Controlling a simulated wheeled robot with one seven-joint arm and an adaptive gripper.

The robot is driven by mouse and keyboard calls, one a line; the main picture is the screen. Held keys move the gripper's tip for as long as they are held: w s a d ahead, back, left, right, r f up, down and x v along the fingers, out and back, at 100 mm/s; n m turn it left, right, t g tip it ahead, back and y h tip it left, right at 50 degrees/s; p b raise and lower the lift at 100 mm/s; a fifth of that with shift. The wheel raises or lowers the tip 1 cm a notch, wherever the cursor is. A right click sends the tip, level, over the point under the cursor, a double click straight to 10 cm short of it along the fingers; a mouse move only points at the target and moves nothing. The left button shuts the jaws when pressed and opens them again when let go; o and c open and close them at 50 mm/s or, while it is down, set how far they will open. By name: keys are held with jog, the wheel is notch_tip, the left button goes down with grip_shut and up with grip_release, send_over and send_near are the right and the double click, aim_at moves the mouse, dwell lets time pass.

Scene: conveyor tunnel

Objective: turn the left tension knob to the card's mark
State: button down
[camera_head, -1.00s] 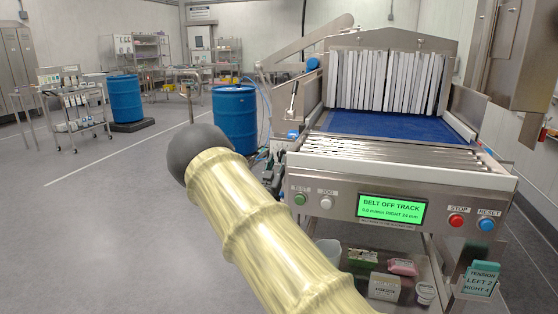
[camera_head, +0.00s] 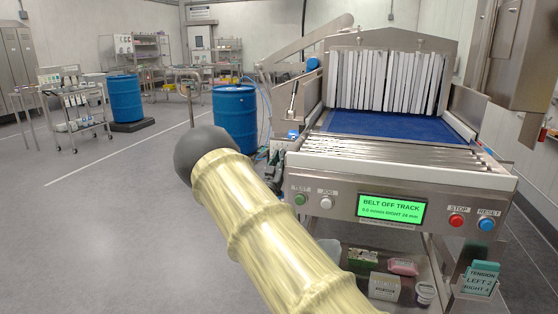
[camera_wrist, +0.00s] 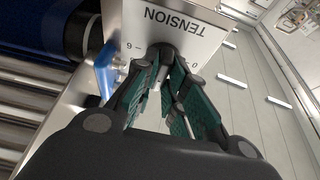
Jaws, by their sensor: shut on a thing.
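The tension card (camera_head: 480,279) hangs at the lower right of the machine in the head view and reads LEFT 2, RIGHT 4. In the wrist view, a TENSION plate (camera_wrist: 190,22) fills the top, with scale numbers 6 and 0 partly visible. My gripper (camera_wrist: 172,75) has its teal-padded fingers closed around the knob (camera_wrist: 163,52) at the plate's lower edge. The fingers hide most of the knob, so I cannot read its pointer. In the head view, my gripper is a small dark shape at the machine's left side, largely behind my arm.
The display (camera_head: 391,209) reads BELT OFF TRACK. A blue belt (camera_head: 385,125) and rollers (camera_wrist: 25,85) lie beside the knob plate. A blue lever-like part (camera_wrist: 103,72) is close left of my fingers. A blue drum (camera_head: 235,120) stands behind my arm.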

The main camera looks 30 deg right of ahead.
jog(key=shift+r+n+t, duration=0.2)
jog(key=shift+n+t, duration=0.2)
jog(key=shift+n, duration=0.1)
jog(key=shift+d+r+n+t+y, duration=0.1)
jog(key=shift+n+t+y, duration=0.65)
jog(key=shift+n, duration=1)
jog(key=shift+r+n+t+y, duration=0.1)
jog(key=shift+n+t+y, duration=0.25)
jog(key=shift+n+y, duration=1.05)
jog(key=shift+r+n+h, duration=0.1)
jog(key=shift+n+h, duration=0.25)
jog(key=shift+n, duration=0.3)
jog(key=c, duration=1.5)
grip_release()
jog(key=shift+o, duration=0.2)
jog(key=shift+f, duration=0.2)
jog(key=shift+f, duration=0.2)
jog(key=v, duration=1.2)
jog(key=shift+r, duration=0.1)
